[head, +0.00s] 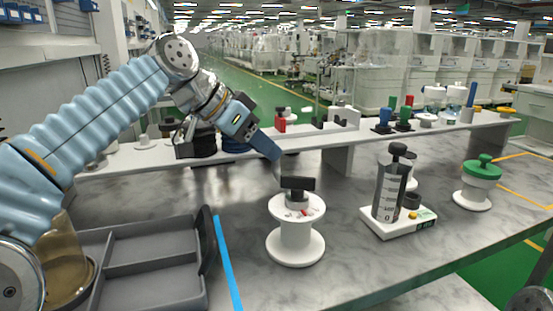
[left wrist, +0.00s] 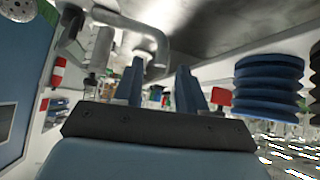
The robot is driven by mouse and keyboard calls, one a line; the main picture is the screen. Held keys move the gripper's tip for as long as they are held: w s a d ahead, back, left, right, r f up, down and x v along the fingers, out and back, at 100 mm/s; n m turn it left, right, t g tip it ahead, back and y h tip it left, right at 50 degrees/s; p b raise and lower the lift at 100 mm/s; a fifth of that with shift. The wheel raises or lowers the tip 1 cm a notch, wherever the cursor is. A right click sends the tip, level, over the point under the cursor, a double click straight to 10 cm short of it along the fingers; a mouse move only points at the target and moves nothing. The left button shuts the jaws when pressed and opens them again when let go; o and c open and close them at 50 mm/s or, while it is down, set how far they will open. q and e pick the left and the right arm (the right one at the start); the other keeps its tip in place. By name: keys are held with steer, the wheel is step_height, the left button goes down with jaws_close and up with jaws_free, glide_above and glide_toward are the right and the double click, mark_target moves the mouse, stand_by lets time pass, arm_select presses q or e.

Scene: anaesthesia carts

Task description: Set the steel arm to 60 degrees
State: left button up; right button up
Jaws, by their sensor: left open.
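A white spool-shaped stand (head: 295,236) stands on the marbled table in the middle of the head view. Its top face carries small marks and a red pointer (head: 307,211). A dark bar (head: 297,184), which looks like the steel arm, lies across its top; its angle cannot be read. My left gripper (head: 276,158) is just above and behind the bar, pointing down to the right. In the left wrist view my left gripper (left wrist: 161,76) is open with nothing between its fingers. A grey bent arm (left wrist: 138,24) shows beyond the fingertips there.
A grey divided tray (head: 145,255) and a blue strip (head: 228,262) lie left of the stand. A syringe-like device (head: 390,190) on a white base and a green-topped knob (head: 482,168) stand to the right. A raised shelf (head: 350,138) with small items runs behind.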

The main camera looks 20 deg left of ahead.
mark_target(276, 166)
arm_select(q)
steer(key=x, duration=0.4)
jaws_close()
stand_by(0.4)
